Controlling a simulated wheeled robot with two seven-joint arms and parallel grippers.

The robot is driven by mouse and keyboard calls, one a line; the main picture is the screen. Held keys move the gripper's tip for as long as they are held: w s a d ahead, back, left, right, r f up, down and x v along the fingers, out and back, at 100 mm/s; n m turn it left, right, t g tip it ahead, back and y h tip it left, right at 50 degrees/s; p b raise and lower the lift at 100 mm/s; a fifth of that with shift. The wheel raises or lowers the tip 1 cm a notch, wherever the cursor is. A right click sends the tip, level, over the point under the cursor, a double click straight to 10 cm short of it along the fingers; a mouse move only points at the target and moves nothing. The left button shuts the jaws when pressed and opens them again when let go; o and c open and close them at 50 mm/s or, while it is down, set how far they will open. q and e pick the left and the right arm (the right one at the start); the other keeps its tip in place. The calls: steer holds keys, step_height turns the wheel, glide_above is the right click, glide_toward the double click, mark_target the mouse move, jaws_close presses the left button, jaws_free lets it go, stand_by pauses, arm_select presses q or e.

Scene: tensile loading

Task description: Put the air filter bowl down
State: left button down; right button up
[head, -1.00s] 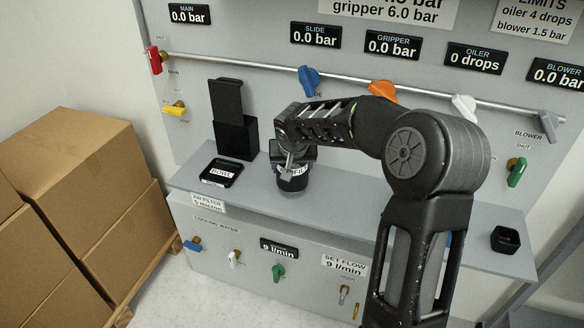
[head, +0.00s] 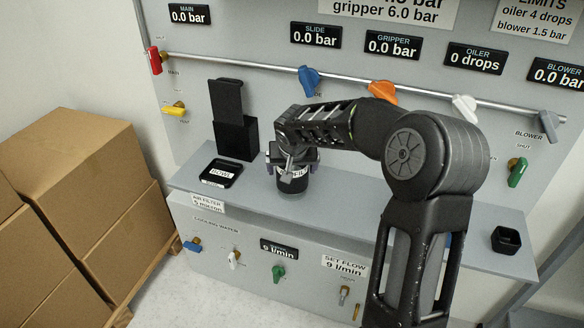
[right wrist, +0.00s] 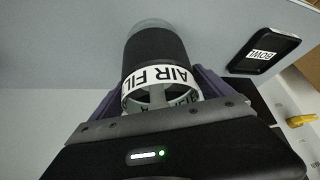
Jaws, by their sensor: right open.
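The air filter bowl (head: 292,184) is a dark cylinder with a white "AIR FILTER" band, on or just above the grey shelf, right of the tray marked BOWL (head: 208,181). Its contact with the shelf cannot be told. My right gripper (head: 292,166) is at the bowl's upper end, with its purple-grey fingers spread on either side. In the right wrist view the bowl (right wrist: 155,60) lies between the open fingers (right wrist: 160,95), with its rounded clear end pointing away. The BOWL tray (right wrist: 283,68) shows there at the right and looks empty. My left gripper is out of view.
A black upright holder (head: 236,137) stands behind the tray. A row of valve handles, including a blue one (head: 309,82), runs along the pipe above my arm. A small black cup (head: 506,240) sits at the shelf's right end. Cardboard boxes (head: 75,180) stand at left.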

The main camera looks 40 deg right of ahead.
steer(key=shift+r, duration=0.25)
steer(key=shift+s+a+r, duration=0.1)
steer(key=shift+r, duration=0.15)
steer(key=v, duration=1.1)
steer(key=shift+p, duration=0.3)
steer(key=shift+s, duration=0.1)
steer(key=shift+a, duration=0.1)
